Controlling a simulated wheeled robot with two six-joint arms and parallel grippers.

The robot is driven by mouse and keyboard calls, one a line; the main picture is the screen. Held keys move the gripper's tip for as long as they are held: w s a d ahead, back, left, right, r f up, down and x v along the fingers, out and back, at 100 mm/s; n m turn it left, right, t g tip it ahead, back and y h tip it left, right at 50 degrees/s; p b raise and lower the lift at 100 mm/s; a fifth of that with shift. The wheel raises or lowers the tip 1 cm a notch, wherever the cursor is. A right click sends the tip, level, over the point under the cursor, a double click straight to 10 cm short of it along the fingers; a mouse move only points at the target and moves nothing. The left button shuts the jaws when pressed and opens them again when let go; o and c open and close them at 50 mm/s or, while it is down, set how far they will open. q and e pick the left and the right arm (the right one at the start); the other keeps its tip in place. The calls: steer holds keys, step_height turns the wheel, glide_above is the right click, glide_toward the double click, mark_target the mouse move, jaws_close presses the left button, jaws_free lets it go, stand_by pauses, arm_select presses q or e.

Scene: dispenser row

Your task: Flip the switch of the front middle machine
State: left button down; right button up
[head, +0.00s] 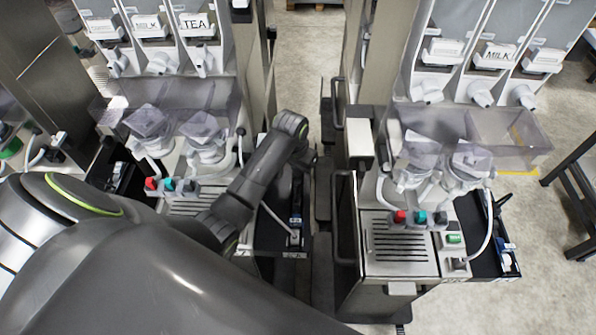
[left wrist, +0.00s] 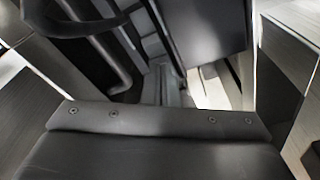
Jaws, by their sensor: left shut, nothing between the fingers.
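The middle machine (head: 190,207) of the row stands left of centre in the head view, with red, teal and grey buttons on its front (head: 171,185). My left arm crosses its right front side and hides the area where a switch could sit. I cannot see a switch on it. My left gripper (head: 311,158) is shut and empty, at the gap between this machine and the right one, apart from the buttons. In the left wrist view, the dark gripper body fills the bottom, and no switch shows. My right gripper is not in view.
The right machine (head: 385,262) has similar buttons and a green switch (head: 454,239). Part of a left machine with a green switch (head: 11,148) shows at the left edge. A narrow gap with dark handles (head: 338,104) lies between the middle and right machines.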

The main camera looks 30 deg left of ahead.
arm_select(q)
steer(key=shift+r+p, duration=0.95)
steer(key=shift+r, duration=0.7)
steer(key=shift+w+r, duration=0.1)
steer(key=shift+r, duration=1.8)
steer(key=shift+f, duration=0.1)
